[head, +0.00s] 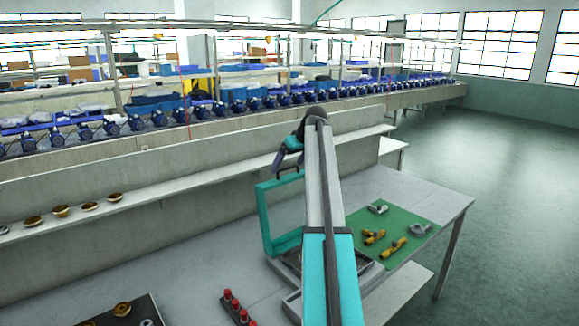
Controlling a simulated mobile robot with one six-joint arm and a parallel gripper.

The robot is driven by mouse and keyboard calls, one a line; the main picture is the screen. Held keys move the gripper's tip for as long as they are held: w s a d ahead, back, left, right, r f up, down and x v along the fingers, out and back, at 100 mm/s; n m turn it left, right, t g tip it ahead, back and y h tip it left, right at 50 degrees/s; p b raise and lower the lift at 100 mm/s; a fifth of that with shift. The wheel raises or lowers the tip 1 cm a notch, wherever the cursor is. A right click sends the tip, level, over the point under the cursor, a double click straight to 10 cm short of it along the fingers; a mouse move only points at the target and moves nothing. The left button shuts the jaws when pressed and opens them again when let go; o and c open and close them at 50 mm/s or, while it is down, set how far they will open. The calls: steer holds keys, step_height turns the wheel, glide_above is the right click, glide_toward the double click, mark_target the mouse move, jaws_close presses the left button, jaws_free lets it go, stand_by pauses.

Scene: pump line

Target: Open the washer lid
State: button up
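The washer lid (264,225) is a teal frame standing nearly upright above the grey washer body (292,300) on the table. A dark handle (288,171) sits on the lid's upper edge. My gripper (278,161) is just above and left of that handle, with its dark fingers pointing down. Whether the fingers touch the handle, and whether they are open or shut, I cannot tell. My arm crosses in front of the washer and hides its right part and much of the lid's right side.
A green mat (409,227) with yellow and grey fittings lies right of the washer. A strip with red-topped parts (236,305) and a dark tray (130,312) are at front left. A shelf (160,191) with brass parts runs behind. Open floor lies right.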

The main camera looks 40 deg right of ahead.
steer(key=shift+s+d+f, duration=0.15)
steer(key=shift+d+f, duration=0.05)
steer(key=shift+f, duration=0.05)
steer(key=shift+s+r, duration=0.45)
steer(key=shift+r, duration=0.05)
steer(key=b+v, duration=0.3)
steer(key=v, duration=0.9)
steer(key=shift+r, duration=0.45)
steer(key=shift+a+f, duration=0.1)
